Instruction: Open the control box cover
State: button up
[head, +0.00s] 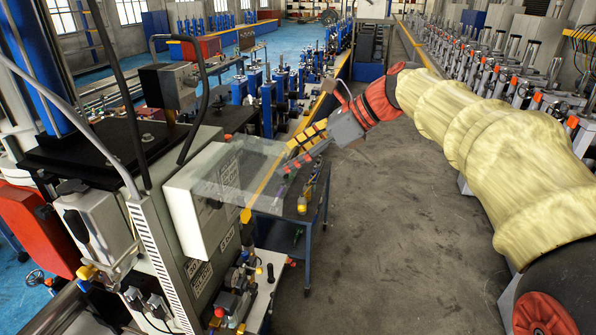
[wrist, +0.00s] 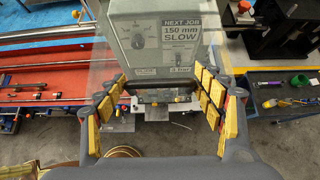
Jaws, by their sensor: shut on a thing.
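The control box (head: 187,212) is a pale grey box on the machine at left. The wrist view shows its face (wrist: 144,58) with a dial, a small switch and a label reading "NEXT JOB 150 mm SLOW". Its clear cover (head: 232,172) stands out from the face toward my gripper (head: 288,160), so it appears at least partly open. In the wrist view my gripper (wrist: 164,82) has its yellow-padded fingers either side of a dark bar, apparently the cover's handle (wrist: 165,87), and is shut on it. The exact finger contact is hard to make out.
A blue-framed cart (head: 316,205) with small items stands behind the cover. Valves and fittings (head: 238,290) sit below the box. The concrete floor (head: 390,240) to the right is clear. Rows of roller stands (head: 510,75) line the far right.

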jog(key=shift+w+a+r+g+h, duration=0.15)
jog(key=shift+a+r+h, duration=0.2)
jog(key=shift+r, duration=0.25)
jog(key=shift+a+r+g+h, duration=0.2)
jog(key=shift+a+r+h, duration=0.05)
jog(key=shift+r+h, duration=0.25)
jog(key=shift+w+a+r+g+h, duration=0.15)
jog(key=shift+a+r+h, duration=0.2)
jog(key=shift+r, duration=0.3)
jog(key=shift+d, duration=0.1)
jog(key=o, duration=1.2)
jog(key=shift+o, duration=0.9)
jog(key=shift+a, duration=0.3)
jog(key=shift+d+r, duration=0.35)
jog(key=shift+d, duration=0.05)
jog(key=v, duration=1.1)
jog(key=shift+s, duration=0.2)
